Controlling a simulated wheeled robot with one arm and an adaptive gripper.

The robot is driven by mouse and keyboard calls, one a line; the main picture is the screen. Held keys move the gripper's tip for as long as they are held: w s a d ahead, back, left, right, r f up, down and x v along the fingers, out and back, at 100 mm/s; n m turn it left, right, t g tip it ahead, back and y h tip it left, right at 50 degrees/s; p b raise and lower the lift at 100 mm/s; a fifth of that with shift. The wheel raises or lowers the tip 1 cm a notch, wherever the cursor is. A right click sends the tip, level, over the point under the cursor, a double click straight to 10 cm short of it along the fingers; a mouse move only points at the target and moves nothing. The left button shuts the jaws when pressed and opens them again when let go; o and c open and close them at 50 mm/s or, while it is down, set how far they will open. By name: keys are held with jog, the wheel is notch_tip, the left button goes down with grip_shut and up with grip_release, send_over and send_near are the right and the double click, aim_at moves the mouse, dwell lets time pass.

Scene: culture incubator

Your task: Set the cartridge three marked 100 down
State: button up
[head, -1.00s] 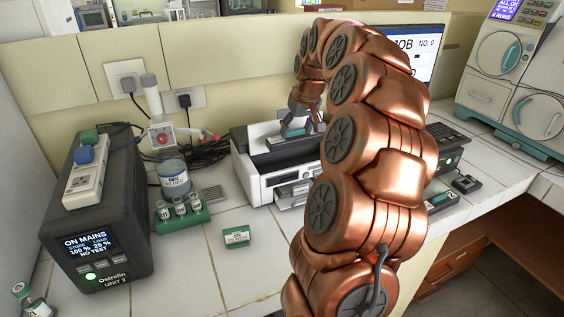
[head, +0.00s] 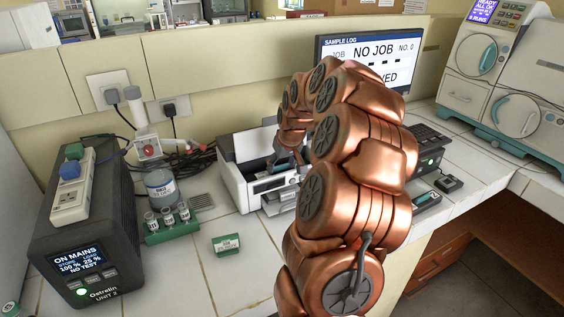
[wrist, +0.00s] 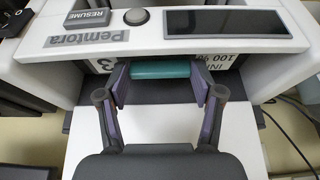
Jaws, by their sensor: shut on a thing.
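My gripper (wrist: 163,88) is shut on a cartridge (wrist: 160,69), its fingers on either side of a teal part. A white label behind the fingers shows a 3 at left and upside-down print reading 100 % at right; the panel edge cuts it off above. The cartridge is at the printer (wrist: 40,75) named Pemtora, just past the edge of its front panel; I cannot tell whether it touches the bottom. In the head view my gripper (head: 284,157) is low over the printer (head: 234,185), partly hidden by my arm.
A small green-and-white box (head: 226,244) lies on the tiles before the printer. A green rack of vials (head: 171,233), a bottle (head: 161,189) and a black power unit (head: 85,240) stand left. The monitor (head: 372,60) shows NO JOB. Front tiles are partly clear.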

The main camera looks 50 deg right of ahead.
jog(key=shift+f, duration=0.1)
jog(key=o, duration=1.4)
